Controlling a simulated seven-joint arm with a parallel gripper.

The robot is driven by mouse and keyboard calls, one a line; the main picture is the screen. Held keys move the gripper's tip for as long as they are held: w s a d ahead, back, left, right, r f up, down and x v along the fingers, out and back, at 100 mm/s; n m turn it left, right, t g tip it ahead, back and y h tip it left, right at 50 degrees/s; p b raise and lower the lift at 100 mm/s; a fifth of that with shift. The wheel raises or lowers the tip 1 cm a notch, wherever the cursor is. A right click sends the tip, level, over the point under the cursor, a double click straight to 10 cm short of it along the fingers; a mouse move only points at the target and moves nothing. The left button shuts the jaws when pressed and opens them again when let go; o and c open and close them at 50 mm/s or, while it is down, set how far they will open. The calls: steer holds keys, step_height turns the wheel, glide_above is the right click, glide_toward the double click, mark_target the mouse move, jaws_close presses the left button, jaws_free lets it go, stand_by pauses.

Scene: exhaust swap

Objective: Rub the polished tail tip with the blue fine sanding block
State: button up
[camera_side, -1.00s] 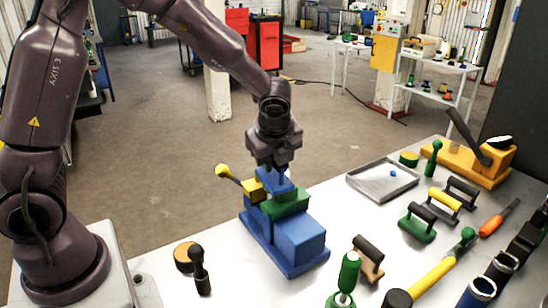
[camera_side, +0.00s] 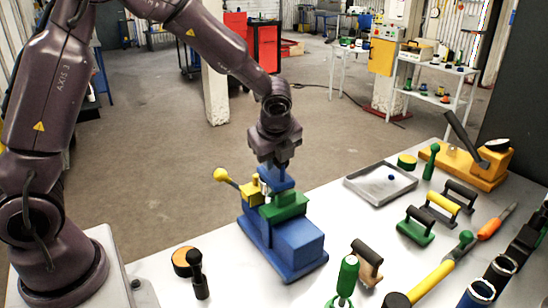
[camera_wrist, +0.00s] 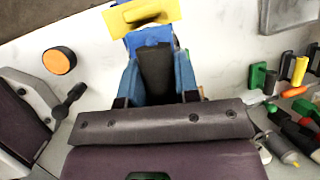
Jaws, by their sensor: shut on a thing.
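My gripper (camera_side: 278,163) points down over the blue vise (camera_side: 297,244) and is shut on the dark handle (camera_wrist: 156,70) of the blue sanding block (camera_side: 276,180). In the wrist view my fingers stand either side of that handle. The block is just above the green part (camera_side: 285,207) on top of the vise, beside the yellow clamp piece (camera_side: 252,190). The polished tail tip is not clearly made out; the block and vise parts crowd that spot. I cannot tell whether the block touches it.
A yellow-knobbed lever (camera_side: 221,175) sticks out left of the vise. A black-handled tool (camera_side: 197,275) and an orange disc (camera_side: 183,262) are at front left. Several handled blocks, including a green one (camera_side: 416,226), stand at right. A grey tray (camera_side: 362,185) lies behind them.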

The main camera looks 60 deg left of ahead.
steer(key=shift+w+a, duration=0.5)
steer(key=shift+w+a+f, duration=0.15)
steer(key=shift+w+a, duration=0.5)
steer(key=shift+a, duration=0.05)
steer(key=shift+w+a, duration=0.65)
steer(key=shift+a, duration=0.05)
steer(key=shift+s+d, duration=0.1)
steer(key=shift+s+d, duration=0.55)
steer(key=shift+d, duration=0.1)
